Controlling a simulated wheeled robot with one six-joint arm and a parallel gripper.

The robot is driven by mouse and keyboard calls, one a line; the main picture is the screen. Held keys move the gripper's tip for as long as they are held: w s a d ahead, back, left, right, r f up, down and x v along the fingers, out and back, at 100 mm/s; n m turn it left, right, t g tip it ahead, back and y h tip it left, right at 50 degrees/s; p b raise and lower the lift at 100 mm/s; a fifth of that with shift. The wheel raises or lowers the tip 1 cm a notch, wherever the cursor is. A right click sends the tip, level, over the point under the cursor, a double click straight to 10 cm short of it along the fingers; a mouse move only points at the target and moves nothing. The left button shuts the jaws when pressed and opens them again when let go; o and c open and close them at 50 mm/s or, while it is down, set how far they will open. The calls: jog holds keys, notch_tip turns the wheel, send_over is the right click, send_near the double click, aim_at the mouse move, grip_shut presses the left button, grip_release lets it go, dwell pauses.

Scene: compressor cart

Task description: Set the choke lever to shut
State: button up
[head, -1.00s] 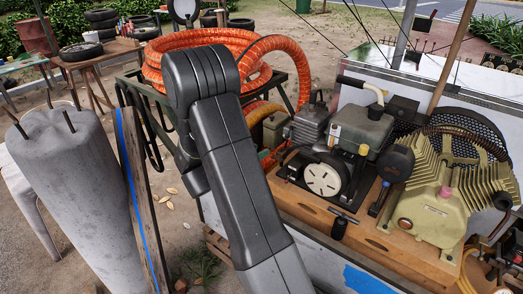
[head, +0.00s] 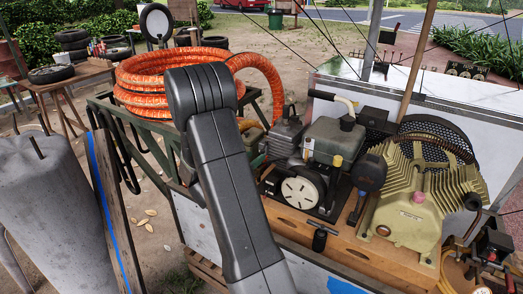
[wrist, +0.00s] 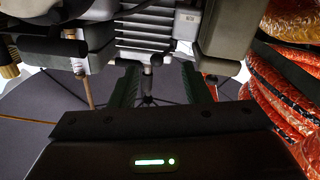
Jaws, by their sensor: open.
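The small engine (head: 302,188) with its pale round starter cover stands on the wooden-edged cart, and my arm partly covers its left side. In the wrist view its grey finned block (wrist: 150,32) is close ahead. A short lever with a rounded grey end (wrist: 152,62) shows just below the fins; I cannot tell for sure that it is the choke lever. My gripper (wrist: 160,76) is open, its two dark green fingers on either side of this lever in the picture. Contact cannot be told. In the head view my gripper is hidden behind my arm.
The gold finned compressor (head: 412,205) stands right of the engine. An orange ribbed hose (head: 175,80) is coiled at the left and also fills the right of the wrist view (wrist: 285,90). A tan rod (wrist: 86,88) stands left of my fingers. A concrete post (head: 45,200) is at far left.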

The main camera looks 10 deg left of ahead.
aim_at(262, 151)
jog(key=shift+p+x, duration=0.35)
jog(key=shift+x, duration=2.4)
